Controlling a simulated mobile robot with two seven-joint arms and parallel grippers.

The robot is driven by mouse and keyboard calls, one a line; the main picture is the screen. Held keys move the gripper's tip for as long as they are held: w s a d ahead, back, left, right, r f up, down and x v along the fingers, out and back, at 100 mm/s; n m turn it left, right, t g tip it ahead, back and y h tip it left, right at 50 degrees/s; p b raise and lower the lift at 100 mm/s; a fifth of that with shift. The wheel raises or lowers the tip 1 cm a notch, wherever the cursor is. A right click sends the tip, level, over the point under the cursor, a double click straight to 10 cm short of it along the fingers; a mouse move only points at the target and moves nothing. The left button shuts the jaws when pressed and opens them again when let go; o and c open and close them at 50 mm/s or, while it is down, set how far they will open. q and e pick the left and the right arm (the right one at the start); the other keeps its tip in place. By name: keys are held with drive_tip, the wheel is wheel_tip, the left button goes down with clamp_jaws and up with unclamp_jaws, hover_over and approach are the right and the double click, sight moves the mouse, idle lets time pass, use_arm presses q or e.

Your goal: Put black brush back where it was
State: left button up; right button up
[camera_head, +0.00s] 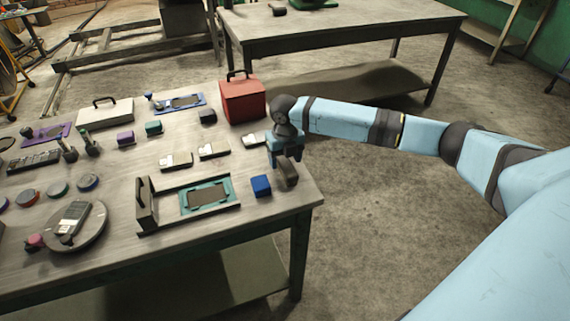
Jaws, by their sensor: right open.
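My right gripper (285,159) is open and points down over the right end of the workbench (262,217). Directly below it, by the bench's right edge, is a small dark block-like thing (287,177). It may be the black brush, but its bristles cannot be made out and the gripper partly covers it. I cannot tell whether the fingers touch it. A small black block (208,117) lies farther back, left of the red box. My left gripper is not in view.
A blue block (261,186) sits close left of my right gripper. A teal frame (187,205) lies beside a dark upright piece (146,204). A red box (242,103) stands behind. Several small items crowd the left half. Another table (340,31) stands beyond.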

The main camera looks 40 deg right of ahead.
sight(285, 161)
wheel_tip(285, 161, up, 10)
drive_tip(key=shift+f, duration=0.2)
idle(0.5)
